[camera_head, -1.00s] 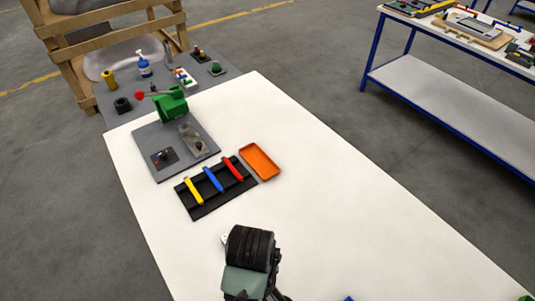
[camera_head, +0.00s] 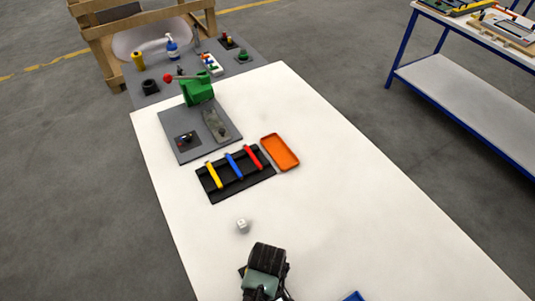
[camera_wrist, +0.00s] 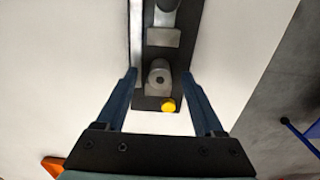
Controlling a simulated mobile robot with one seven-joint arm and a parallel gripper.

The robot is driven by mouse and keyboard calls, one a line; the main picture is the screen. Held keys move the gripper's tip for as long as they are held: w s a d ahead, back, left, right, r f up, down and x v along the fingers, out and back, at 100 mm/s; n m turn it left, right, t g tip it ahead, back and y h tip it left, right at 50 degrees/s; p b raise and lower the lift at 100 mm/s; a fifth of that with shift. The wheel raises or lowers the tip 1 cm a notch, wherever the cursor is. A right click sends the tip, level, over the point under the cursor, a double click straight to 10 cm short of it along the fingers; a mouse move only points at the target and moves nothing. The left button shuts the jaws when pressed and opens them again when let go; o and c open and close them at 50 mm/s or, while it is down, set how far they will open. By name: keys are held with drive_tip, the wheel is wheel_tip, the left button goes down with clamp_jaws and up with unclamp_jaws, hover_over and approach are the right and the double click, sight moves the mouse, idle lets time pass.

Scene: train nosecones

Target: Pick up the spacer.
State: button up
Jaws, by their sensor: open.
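A small whitish block with dark spots (camera_head: 242,225), possibly the spacer, lies on the white table (camera_head: 350,215), apart from my arm. My gripper shows in the wrist view (camera_wrist: 160,78), its two blue fingers spread apart with nothing held between them. I cannot tell whether one of these grey parts is the spacer. In the head view my wrist hides the fingertips.
A black rack with yellow, blue and red bars (camera_head: 235,185) stands beside an orange tray (camera_head: 280,152). Behind it a grey plate (camera_head: 185,150) carries a green toggle press (camera_head: 198,89). A blue item (camera_head: 353,296) shows at the bottom edge. The table's right part is clear.

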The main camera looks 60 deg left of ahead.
drive_tip(key=shift+c, duration=0.3)
clamp_jaws()
idle(0.3)
